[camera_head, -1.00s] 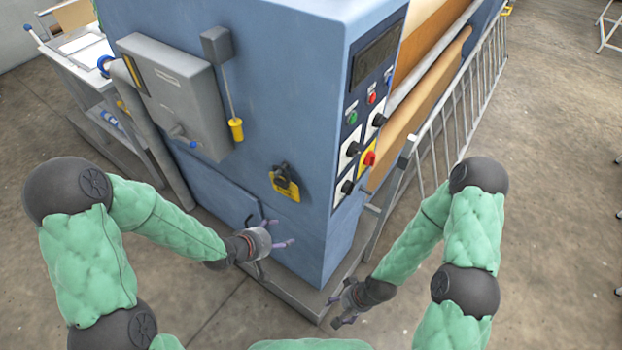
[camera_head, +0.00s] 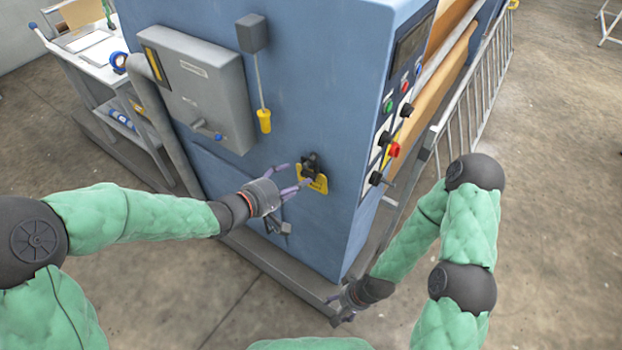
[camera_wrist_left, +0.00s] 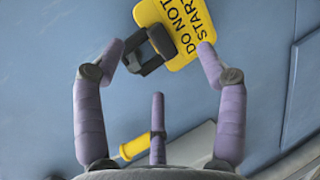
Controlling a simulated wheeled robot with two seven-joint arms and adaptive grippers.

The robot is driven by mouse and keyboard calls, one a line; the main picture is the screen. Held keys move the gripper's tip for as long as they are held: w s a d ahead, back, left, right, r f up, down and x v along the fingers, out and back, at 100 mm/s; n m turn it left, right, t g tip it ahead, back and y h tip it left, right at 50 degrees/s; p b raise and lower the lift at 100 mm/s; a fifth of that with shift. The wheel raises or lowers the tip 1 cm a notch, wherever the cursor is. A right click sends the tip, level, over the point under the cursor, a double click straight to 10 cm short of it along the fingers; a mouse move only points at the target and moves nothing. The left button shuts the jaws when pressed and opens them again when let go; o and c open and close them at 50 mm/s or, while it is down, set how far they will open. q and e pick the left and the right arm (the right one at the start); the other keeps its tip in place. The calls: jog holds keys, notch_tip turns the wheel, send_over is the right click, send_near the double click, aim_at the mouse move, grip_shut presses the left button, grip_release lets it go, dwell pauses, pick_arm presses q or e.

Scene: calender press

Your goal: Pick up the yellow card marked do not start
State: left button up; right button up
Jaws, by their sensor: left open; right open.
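The yellow card (camera_head: 318,184) hangs at a black holder (camera_head: 309,163) on the blue machine's side, low near its corner. In the left wrist view the yellow card (camera_wrist_left: 181,38) reads DO NOT START, with the black holder (camera_wrist_left: 158,42) overlapping its lower left edge. My left gripper (camera_head: 292,178) is open, its fingers pointing at the card from the left. In the left wrist view the fingers of my left gripper (camera_wrist_left: 160,58) are spread below the card; the right fingertip overlaps its lower edge. Whether it touches cannot be told. My right gripper (camera_head: 343,312) is open and empty, low near the machine's base.
A grey box (camera_head: 198,88) with a lever and a hanging yellow handle (camera_head: 264,121) sit above the left arm on the blue machine (camera_head: 300,85). Buttons and knobs (camera_head: 394,150) line the adjoining face. A railing (camera_head: 470,100) stands at right.

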aim_at(306, 175)
pick_arm(q)
jog(key=b+x, duration=0.2)
jog(key=x, duration=0.3)
jog(key=shift+d+b, duration=0.1)
jog(key=shift+b, duration=0.3)
jog(key=shift+w+d, duration=0.2)
jog(key=shift+w, duration=0.1)
jog(key=shift+s, duration=0.1)
jog(key=c, duration=1.1)
